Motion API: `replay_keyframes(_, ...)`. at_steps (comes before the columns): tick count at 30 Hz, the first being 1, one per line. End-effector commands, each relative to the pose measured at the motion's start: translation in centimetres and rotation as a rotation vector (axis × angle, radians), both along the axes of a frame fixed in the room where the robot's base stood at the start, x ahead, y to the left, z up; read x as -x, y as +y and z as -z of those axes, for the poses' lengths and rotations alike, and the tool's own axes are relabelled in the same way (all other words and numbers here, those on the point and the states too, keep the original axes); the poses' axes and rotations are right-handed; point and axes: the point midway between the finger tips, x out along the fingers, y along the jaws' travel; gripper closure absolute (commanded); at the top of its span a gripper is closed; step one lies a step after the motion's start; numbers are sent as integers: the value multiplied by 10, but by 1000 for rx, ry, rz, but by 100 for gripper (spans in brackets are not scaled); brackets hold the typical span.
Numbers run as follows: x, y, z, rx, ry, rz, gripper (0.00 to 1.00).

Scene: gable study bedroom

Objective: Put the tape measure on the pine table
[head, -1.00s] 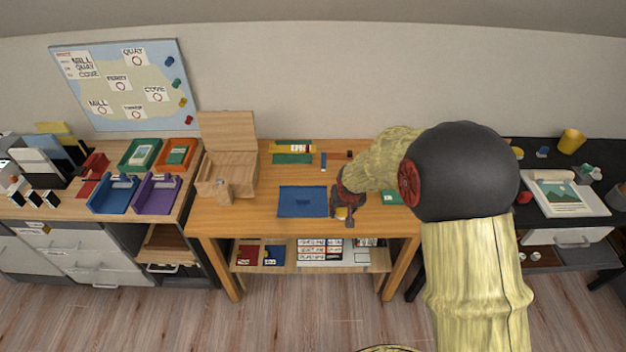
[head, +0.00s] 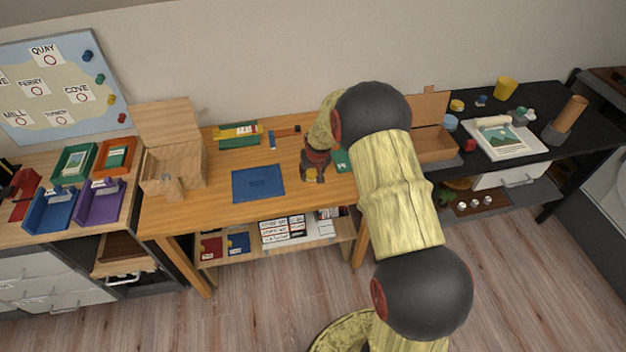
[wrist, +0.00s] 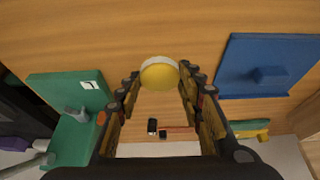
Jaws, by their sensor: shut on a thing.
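The tape measure (wrist: 159,73), a yellow round thing with a pale rim, sits between my fingertips in the wrist view. In the head view it is a small yellow spot (head: 311,176) at the end of my arm. My gripper (head: 314,172) is shut on it; the fingers also show in the wrist view (wrist: 158,78). The pine table (head: 215,218) is the orange-brown wooden table in the middle. My gripper is over its right part, right of a blue mat (head: 258,183). I cannot tell whether the tape measure touches the tabletop.
A wooden box with a raised lid (head: 172,160) stands at the table's left end. A green tray (head: 238,140) lies at the back, and a green thing (wrist: 75,125) is near my gripper. A black table (head: 560,135) stands right. Bare wood surrounds the blue mat.

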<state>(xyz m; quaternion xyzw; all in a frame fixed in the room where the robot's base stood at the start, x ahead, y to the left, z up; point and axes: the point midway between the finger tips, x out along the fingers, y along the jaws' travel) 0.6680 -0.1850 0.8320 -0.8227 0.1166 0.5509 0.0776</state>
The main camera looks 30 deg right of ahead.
Motion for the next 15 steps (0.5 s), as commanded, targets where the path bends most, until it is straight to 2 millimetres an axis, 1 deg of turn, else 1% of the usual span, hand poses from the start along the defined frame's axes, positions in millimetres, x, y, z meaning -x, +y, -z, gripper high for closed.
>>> replay_keyframes(5, -5, -6, 8, 0, -1, 1, 88)
replay_keyframes(7, -7, -9, 17, -1, 1, 2, 88)
replay_keyframes(12, -7, -8, 40, 1, -1, 0, 88)
replay_keyframes(15, -8, -8, 42, 3, -3, 1, 88)
